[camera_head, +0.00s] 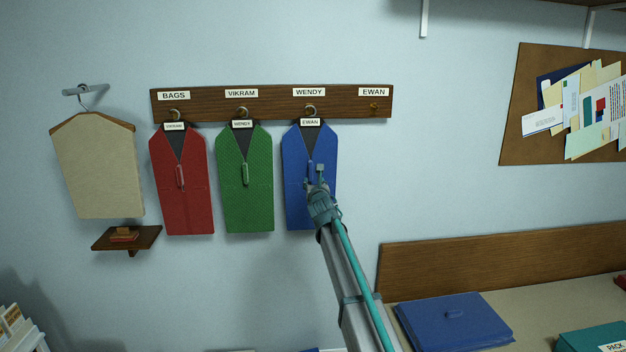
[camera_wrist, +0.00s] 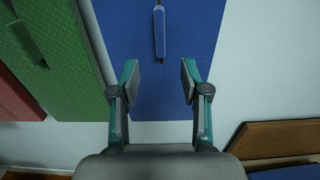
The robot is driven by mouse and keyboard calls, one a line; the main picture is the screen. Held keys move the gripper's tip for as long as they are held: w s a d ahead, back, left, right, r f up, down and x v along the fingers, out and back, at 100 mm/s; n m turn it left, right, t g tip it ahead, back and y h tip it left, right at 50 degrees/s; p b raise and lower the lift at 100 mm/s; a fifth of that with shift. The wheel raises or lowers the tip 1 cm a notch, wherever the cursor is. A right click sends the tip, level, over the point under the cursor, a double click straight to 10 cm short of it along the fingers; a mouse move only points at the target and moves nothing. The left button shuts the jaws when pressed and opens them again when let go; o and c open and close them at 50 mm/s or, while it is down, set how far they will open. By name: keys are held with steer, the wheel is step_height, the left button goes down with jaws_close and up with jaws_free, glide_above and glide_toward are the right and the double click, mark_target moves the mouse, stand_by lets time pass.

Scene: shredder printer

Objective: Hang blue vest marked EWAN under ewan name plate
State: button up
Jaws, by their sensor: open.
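The blue vest (camera_head: 297,208) with an EWAN tag (camera_head: 311,122) hangs on the hook under the WENDY plate (camera_head: 309,92). The EWAN name plate (camera_head: 373,91) is at the rack's right end, above a bare brass hook (camera_head: 375,107). My gripper (camera_head: 318,176) is in front of the blue vest's middle, hiding part of it. In the wrist view, my gripper (camera_wrist: 160,76) is open and empty. The blue vest (camera_wrist: 195,25) fills the view's upper middle, and its upright handle (camera_wrist: 159,32) is ahead of the gap between the fingers, not between them.
A green vest (camera_head: 245,205) tagged WENDY hangs close on the left, under VIKRAM. A red vest (camera_head: 182,212) hangs under BAGS. A beige garment (camera_head: 97,175) hangs further left above a small shelf (camera_head: 127,238). Wall right of the blue vest is clear above a desk (camera_head: 540,290).

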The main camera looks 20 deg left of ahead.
mark_target(311, 173)
steer(key=p+x, duration=0.1)
steer(key=x, duration=0.4)
steer(key=p+x, duration=0.1)
steer(key=x, duration=0.4)
steer(key=shift+w+a+f, duration=0.2)
steer(key=shift+w+f, duration=0.05)
steer(key=shift+w, duration=0.1)
jaws_close()
